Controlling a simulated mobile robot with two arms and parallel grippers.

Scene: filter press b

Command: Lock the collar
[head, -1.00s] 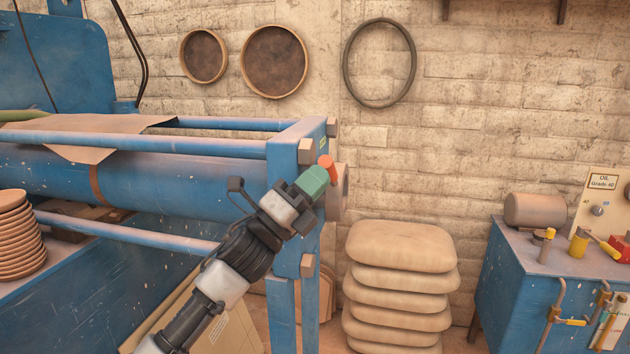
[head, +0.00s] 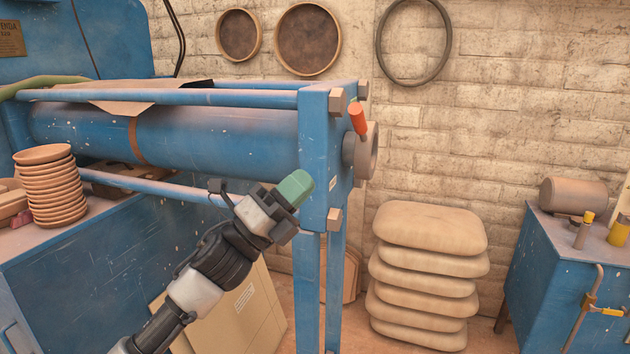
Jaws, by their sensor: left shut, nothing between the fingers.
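The collar (head: 361,152) is a grey-brown ring on the right face of the blue press's end plate (head: 326,130). An orange-red handle (head: 358,118) stands up from its top, tilted slightly left. My left gripper (head: 296,188) has a green tip and is shut and empty. In the picture it lies in front of the end plate's left edge, below and left of the collar. It is clear of the handle in the picture. My right gripper is not in view.
A stack of cushion-like sacks (head: 430,228) stands on the floor right of the press. A blue cabinet (head: 545,270) with a cylinder (head: 572,195) on top is farther right. Stacked brown dishes (head: 52,190) sit at left. A cardboard sheet (head: 240,310) leans below the press.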

